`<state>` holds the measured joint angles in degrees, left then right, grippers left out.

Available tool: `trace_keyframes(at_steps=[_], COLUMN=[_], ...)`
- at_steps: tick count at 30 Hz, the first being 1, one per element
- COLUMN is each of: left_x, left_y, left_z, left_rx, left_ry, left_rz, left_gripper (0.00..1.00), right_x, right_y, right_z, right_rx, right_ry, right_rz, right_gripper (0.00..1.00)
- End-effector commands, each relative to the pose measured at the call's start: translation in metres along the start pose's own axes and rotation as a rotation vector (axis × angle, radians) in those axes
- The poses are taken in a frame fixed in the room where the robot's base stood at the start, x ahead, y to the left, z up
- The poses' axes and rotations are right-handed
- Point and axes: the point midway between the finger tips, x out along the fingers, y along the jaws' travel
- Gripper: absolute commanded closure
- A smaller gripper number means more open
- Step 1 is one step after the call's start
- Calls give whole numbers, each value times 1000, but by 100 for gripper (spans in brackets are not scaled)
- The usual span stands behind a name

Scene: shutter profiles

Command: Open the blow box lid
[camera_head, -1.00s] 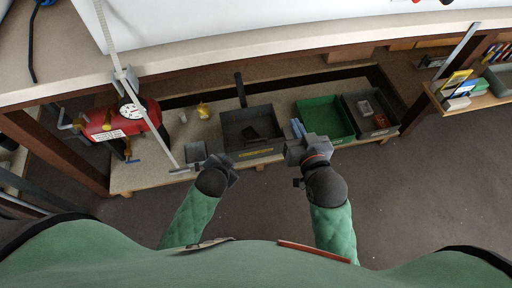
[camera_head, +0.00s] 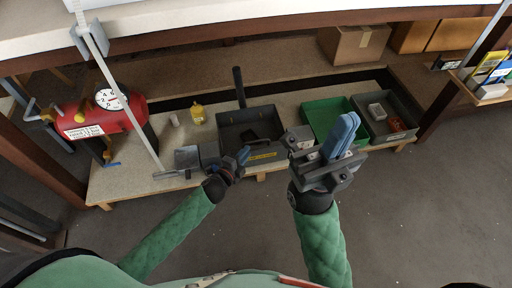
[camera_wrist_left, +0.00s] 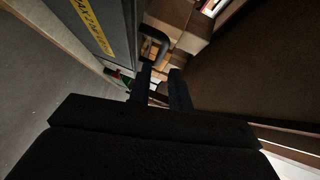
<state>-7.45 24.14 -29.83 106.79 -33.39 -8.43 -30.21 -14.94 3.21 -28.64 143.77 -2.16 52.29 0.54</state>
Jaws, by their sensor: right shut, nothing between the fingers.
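The dark grey blow box (camera_head: 230,122) stands on the low shelf in the head view, with a yellow label on its front. A black shape lies on or in its top; I cannot tell whether this is the lid. In the left wrist view, a grey wall with a yellow label (camera_wrist_left: 90,25) and a black looped handle (camera_wrist_left: 155,42) show beyond the fingers. My left gripper (camera_head: 242,157) is at the box's front left corner. Its fingers are apart and look empty, close to the handle. My right gripper (camera_head: 340,135) is shut and empty, in front of the green bin.
A green bin (camera_head: 309,118) and a grey bin (camera_head: 399,112) with small items stand to the right. A red tank (camera_head: 84,125) with a gauge, a yellow bottle (camera_head: 197,113) and a small grey box (camera_head: 187,158) are left. The worktop (camera_head: 200,22) overhangs behind.

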Motion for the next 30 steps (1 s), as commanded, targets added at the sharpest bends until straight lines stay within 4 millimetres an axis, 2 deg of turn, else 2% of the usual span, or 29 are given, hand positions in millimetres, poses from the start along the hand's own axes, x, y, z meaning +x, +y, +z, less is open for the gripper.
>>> trace_keyframes(at_steps=[5,19,24,30], left_x=[11,68,77,79], left_y=[1,1,1,1], left_z=[0,0,0,0], left_rx=[14,12,11,11], left_ry=[10,9,7,7], left_rz=[-6,-5,-4,-4], left_gripper=[80,80,80,80], right_x=[-3,-18,-20,-20], right_y=[-1,-3,-3,-4], right_z=[-4,-1,-1,-1], right_rx=[2,-3,-5,-5], right_ry=[23,4,-1,-4], right_rz=[-3,-20,-24,-26], right_gripper=[100,100,100,100])
